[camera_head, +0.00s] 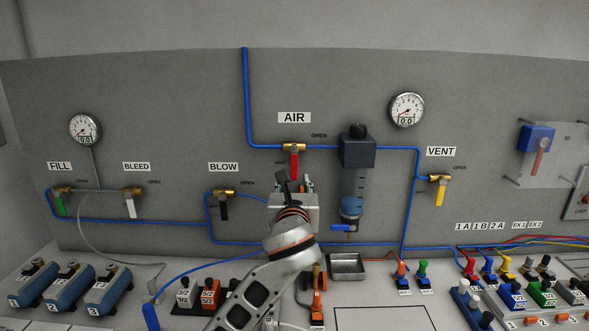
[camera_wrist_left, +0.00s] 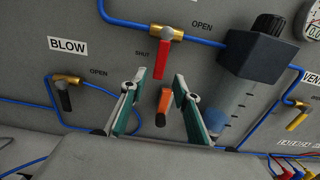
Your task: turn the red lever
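The red lever (camera_head: 294,163) hangs straight down from a brass valve under the AIR sign on the grey panel. It also shows in the left wrist view (camera_wrist_left: 161,60), pointing down beside the word SHUT. My left gripper (camera_head: 295,182) is at the lower end of the lever in the head view. In the left wrist view its two teal-padded fingers (camera_wrist_left: 155,82) are apart, with the lever beyond and above their tips. The fingers do not close on it. My right gripper is in neither view.
An orange piece with a dark end (camera_wrist_left: 164,106) shows between the fingers. A filter unit (camera_head: 357,150) stands right of the lever. The black BLOW lever (camera_head: 224,207) is to the left, the yellow VENT lever (camera_head: 442,192) to the right. A metal tray (camera_head: 347,267) lies below.

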